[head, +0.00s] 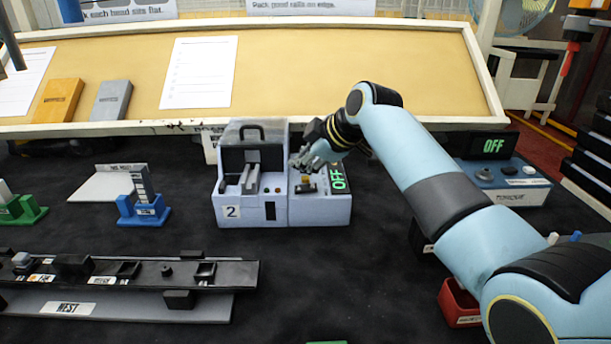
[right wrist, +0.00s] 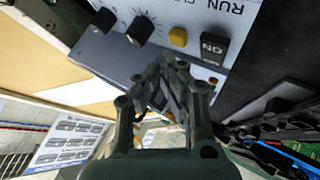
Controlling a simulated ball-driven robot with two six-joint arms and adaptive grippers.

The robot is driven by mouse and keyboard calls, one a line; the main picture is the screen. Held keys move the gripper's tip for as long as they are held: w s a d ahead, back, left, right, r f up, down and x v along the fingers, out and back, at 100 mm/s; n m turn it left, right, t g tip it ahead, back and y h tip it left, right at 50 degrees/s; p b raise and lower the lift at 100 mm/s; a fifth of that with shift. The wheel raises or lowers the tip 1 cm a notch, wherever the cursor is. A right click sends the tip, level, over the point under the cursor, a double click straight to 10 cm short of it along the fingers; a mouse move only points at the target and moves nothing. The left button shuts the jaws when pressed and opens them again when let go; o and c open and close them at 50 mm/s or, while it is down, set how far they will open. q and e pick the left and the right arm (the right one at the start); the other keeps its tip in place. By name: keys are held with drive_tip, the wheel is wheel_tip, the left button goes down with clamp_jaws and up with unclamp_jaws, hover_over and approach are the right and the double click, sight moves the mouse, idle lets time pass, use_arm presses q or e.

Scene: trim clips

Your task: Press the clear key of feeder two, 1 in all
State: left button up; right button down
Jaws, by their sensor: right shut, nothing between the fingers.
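Feeder two (head: 229,211), a grey-blue box with a "2" label and a black handle, stands mid-table. Its right part carries a small yellow key (head: 305,179) and a green lit display (head: 338,178). My right gripper (head: 308,160) is shut and empty, above the back of that part, apart from the yellow key as far as I can tell. No "clear" lettering is readable. My left gripper is out of view.
A blue box marked TORQUE (head: 515,183) with an OFF display stands right, behind my right arm. A black rail with a WEST label (head: 68,308) lies front left. A blue clip stand (head: 143,213) is left of the feeder. A sloped tan board (head: 300,75) bounds the back.

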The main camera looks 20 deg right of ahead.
sight(303, 179)
drive_tip(key=shift+r, duration=0.1)
wheel_tip(303, 179, up, 5)
drive_tip(key=p, duration=0.5)
idle(0.6)
